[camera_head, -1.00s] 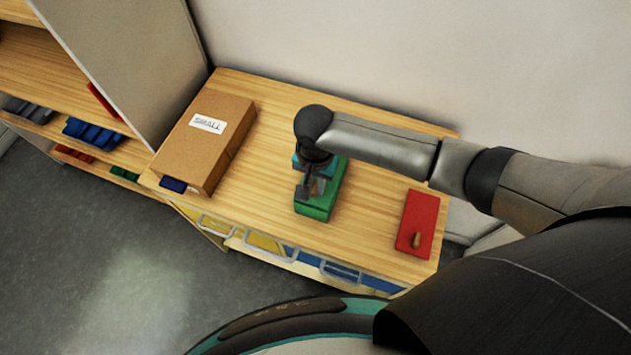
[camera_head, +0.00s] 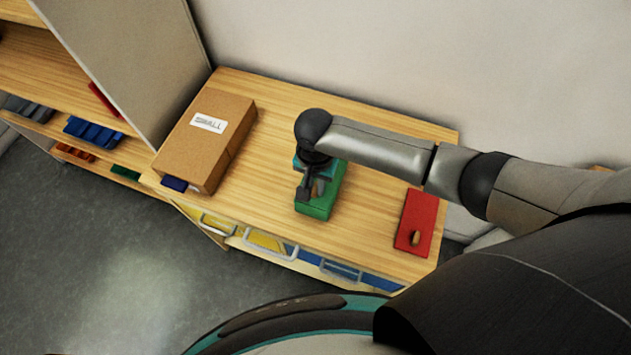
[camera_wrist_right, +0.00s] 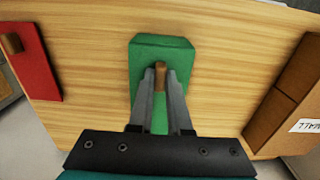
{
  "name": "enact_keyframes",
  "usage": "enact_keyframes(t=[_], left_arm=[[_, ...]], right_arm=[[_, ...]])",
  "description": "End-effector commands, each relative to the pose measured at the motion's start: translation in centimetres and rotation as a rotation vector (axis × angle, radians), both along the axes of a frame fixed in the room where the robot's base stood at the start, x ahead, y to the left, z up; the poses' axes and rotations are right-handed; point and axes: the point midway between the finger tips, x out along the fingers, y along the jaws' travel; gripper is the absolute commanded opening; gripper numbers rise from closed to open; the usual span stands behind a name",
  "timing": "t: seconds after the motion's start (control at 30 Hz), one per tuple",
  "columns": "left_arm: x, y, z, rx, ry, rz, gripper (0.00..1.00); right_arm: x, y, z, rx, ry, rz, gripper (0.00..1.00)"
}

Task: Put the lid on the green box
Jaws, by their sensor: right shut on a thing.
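The green box (camera_head: 315,211) stands on the wooden cabinet top, left of the red lid. My right gripper (camera_head: 312,191) points down over it. In the right wrist view the gripper (camera_wrist_right: 160,72) is shut on the brown knob (camera_wrist_right: 160,78) of the green lid. The lid's green surface (camera_wrist_right: 160,48) shows around the fingers. The lid lies over the box, and I see no clear gap between them. The wrist and fingers hide part of the green top. My left gripper is not in view.
A red lid (camera_head: 418,215) with a wooden knob lies to the right on the cabinet top. A brown cardboard box (camera_head: 190,150) stands at the left. The wooden top (camera_head: 270,120) is clear between them and behind the green box. Drawers with handles (camera_head: 270,243) line the front.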

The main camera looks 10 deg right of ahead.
Motion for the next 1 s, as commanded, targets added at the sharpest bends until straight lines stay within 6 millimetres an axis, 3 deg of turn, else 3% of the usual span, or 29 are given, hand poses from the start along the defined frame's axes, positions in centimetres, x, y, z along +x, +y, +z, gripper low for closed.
enact_keyframes(t=[0.27,0.3,0.5,0.6,0.77,1.0], left_arm=[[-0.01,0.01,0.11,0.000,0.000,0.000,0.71],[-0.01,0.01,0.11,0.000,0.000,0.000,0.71],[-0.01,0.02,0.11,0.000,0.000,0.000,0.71],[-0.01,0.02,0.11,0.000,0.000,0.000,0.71],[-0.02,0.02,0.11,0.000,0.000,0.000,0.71],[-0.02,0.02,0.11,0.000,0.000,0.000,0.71]], right_arm=[[0.02,0.02,-0.11,0.001,-0.001,0.000,0.00],[0.01,0.03,-0.12,0.001,-0.001,0.000,0.18],[0.01,0.02,-0.11,0.000,0.000,0.000,0.41],[0.01,0.01,-0.11,0.000,0.000,0.000,0.51],[0.01,-0.01,-0.11,0.000,0.000,0.000,0.51],[-0.01,-0.01,-0.12,0.000,0.000,0.000,0.77]])
